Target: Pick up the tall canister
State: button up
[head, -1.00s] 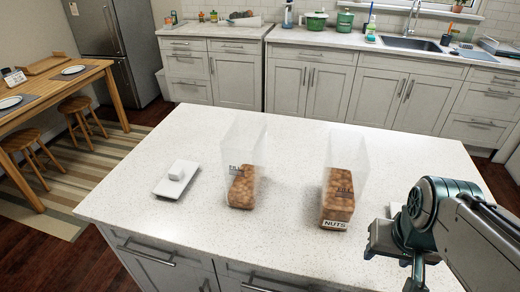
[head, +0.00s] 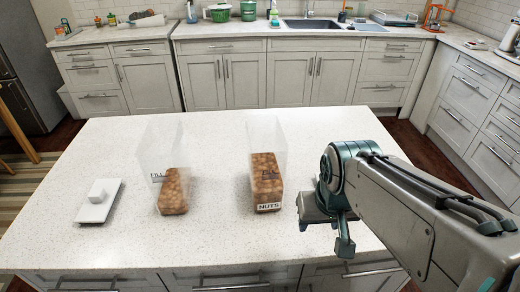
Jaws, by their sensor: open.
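Two clear, tall, open-topped canisters stand upright on the white speckled island counter (head: 330,140). The left canister (head: 170,185) holds a lower fill of nuts and also has a fill mark. They look similar in height. A white lid with a square knob (head: 98,200) lies left of them. My gripper (head: 326,228) is open and empty, right of the right canister and apart from it. My arm comes in from the lower right.
The counter behind and between the canisters is clear. The island's front edge and drawers (head: 230,280) lie nearest me. Beyond a floor gap, a back counter holds a sink (head: 312,24) and green pots (head: 218,12).

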aim_at(170, 167)
jog(key=k, duration=0.5)
jog(key=u, duration=2.75)
jog(key=i, duration=1.7)
jog(key=z, duration=2.8)
